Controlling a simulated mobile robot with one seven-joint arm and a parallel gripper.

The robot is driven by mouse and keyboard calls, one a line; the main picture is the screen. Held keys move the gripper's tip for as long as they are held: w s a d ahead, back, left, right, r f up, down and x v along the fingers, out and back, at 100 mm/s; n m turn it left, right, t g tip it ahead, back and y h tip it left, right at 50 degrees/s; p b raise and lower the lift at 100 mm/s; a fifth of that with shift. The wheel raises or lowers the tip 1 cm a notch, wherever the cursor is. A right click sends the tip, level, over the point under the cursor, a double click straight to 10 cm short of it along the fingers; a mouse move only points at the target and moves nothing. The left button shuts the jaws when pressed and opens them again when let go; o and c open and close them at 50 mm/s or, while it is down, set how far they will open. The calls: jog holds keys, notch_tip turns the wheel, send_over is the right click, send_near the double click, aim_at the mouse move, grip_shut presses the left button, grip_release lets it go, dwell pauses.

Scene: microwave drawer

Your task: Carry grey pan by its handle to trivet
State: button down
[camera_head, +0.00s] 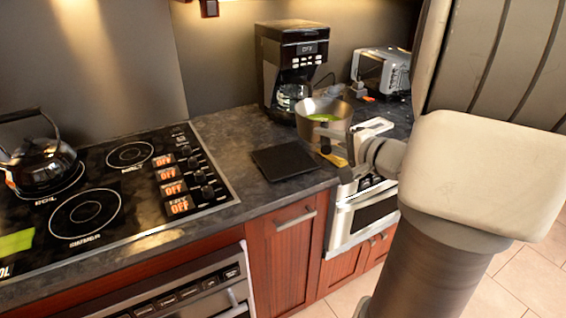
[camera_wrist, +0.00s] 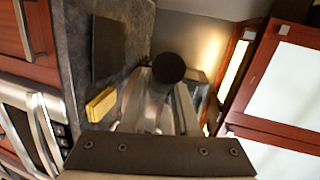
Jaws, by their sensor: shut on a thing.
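The grey pan (camera_head: 310,131), with something green inside, is upright in the head view at the right part of the counter, in front of the coffee maker. The trivet, a flat black square (camera_head: 284,160), lies bare on the counter to the left of the pan. It also shows as a dark slab (camera_wrist: 107,48) in the wrist view. My gripper (camera_head: 348,150) is at the pan's right front side, shut on its handle, which is mostly hidden. In the wrist view my gripper (camera_wrist: 160,105) has a dark round shape between its fingertips. I cannot tell whether the pan touches the counter.
A yellow sponge (camera_wrist: 100,104) lies near my gripper. The coffee maker (camera_head: 291,70) and toaster (camera_head: 381,72) stand behind. The stove (camera_head: 105,190) with a black kettle (camera_head: 40,165) is at left.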

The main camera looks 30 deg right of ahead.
jog(key=w+a+f+b, duration=0.7)
jog(key=a+f, duration=0.1)
jog(key=f, duration=0.2)
jog(key=shift+w+a+f+b, duration=0.25)
jog(key=shift+w+f+b, duration=0.05)
jog(key=shift+f, duration=0.05)
jog(key=c, duration=0.7)
grip_release()
jog(key=shift+f, duration=0.1)
jog(key=shift+o, duration=0.2)
jog(key=shift+s, duration=0.15)
